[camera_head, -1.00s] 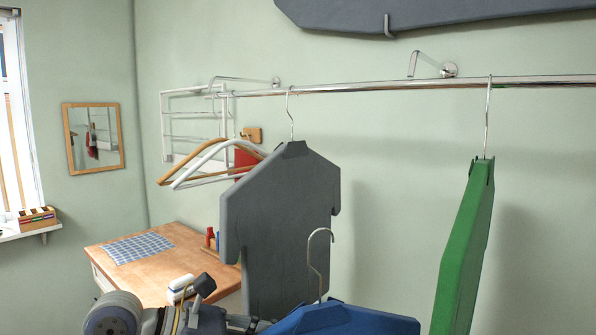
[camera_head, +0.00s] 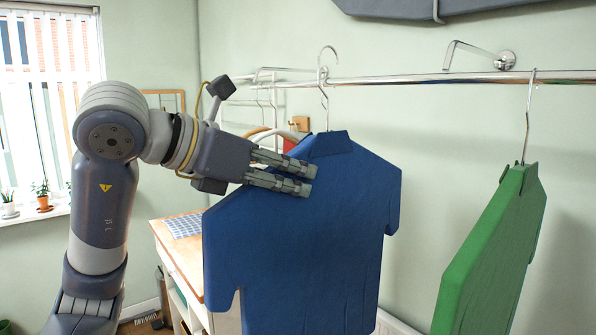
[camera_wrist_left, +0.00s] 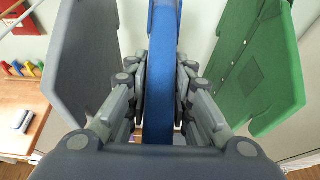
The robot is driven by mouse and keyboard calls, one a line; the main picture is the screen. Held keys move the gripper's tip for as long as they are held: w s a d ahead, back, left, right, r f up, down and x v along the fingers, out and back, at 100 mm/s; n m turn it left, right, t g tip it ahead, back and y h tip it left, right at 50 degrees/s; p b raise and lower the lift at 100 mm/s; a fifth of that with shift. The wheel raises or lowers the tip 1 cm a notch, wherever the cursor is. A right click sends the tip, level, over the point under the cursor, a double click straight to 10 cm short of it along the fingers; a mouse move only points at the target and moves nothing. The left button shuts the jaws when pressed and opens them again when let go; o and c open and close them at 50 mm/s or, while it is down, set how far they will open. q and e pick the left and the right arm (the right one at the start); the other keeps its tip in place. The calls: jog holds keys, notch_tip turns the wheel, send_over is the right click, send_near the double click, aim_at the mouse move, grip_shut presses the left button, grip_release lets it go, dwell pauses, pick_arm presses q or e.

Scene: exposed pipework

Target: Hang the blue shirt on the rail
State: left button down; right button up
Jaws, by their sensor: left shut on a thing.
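The blue shirt (camera_head: 300,235) hangs upright in front of the rail (camera_head: 400,79). My left gripper (camera_head: 307,179) is shut on its upper left shoulder. Its hanger hook (camera_head: 328,52) rises above the rail's height; I cannot tell whether it is over the rail or just in front of it. In the left wrist view the blue shirt (camera_wrist_left: 162,60) runs edge-on between the fingers. The grey shirt (camera_wrist_left: 85,60) is to its left there, and the green shirt (camera_wrist_left: 250,70) to its right. My right gripper is not in view.
The green shirt (camera_head: 490,240) hangs on the rail at the right, with a gap between it and the blue one. A rail bracket (camera_head: 480,55) stands between them. A wooden-topped cabinet (camera_head: 178,247) is behind at left. A dark shape (camera_head: 450,8) is on the wall above.

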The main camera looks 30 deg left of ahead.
pick_arm(q)
jog(key=p, duration=0.3)
send_near(359, 174)
jog(key=shift+w+f, duration=0.25)
jog(key=shift+w, duration=0.45)
jog(key=shift+w+f, duration=0.3)
jog(key=shift+w, duration=0.4)
jog(key=shift+w+f, duration=0.25)
jog(key=shift+w, duration=0.5)
jog(key=shift+w+d+p, duration=0.4)
jog(key=shift+w+p, duration=0.05)
jog(key=shift+w, duration=0.65)
jog(key=shift+w+d+p, duration=0.4)
jog(key=shift+w, duration=0.7)
jog(key=shift+w+d+p, duration=0.4)
jog(key=shift+w+p, duration=0.05)
jog(key=shift+w, duration=0.65)
jog(key=shift+f+b, duration=1.35)
jog(key=shift+f, duration=0.2)
